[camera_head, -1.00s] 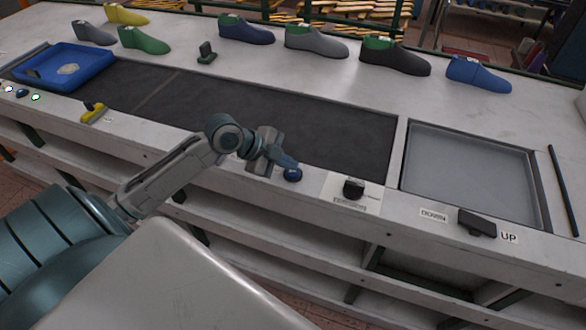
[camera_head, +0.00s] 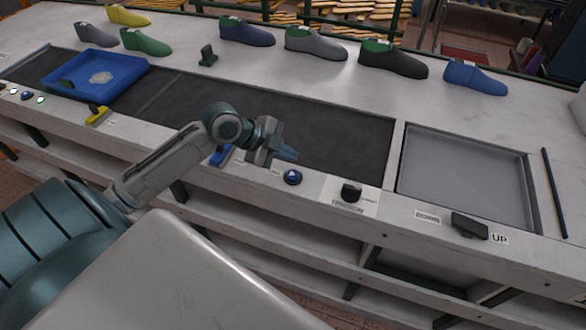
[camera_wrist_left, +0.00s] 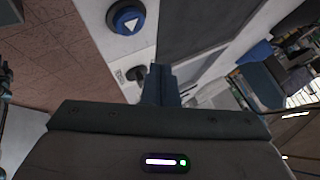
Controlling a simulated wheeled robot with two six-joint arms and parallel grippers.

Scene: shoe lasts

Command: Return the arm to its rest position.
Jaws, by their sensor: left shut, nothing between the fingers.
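My left arm reaches in from the left in the head view. Its gripper (camera_head: 288,155) hangs above the front edge of the conveyor, shut and empty. In the left wrist view the closed fingers (camera_wrist_left: 160,84) point away from the camera. A round blue button (camera_head: 292,177) on the front ledge is just below the fingertips, apart from them. The button also shows in the left wrist view (camera_wrist_left: 127,18). My right gripper is out of view.
A blue tray (camera_head: 128,78) sits on the dark conveyor belt (camera_head: 330,135) at the left. A black knob (camera_head: 352,191), a yellow switch (camera_head: 98,116) and a blue switch (camera_head: 220,156) line the ledge. Several shoe lasts (camera_head: 393,60) stand along the back.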

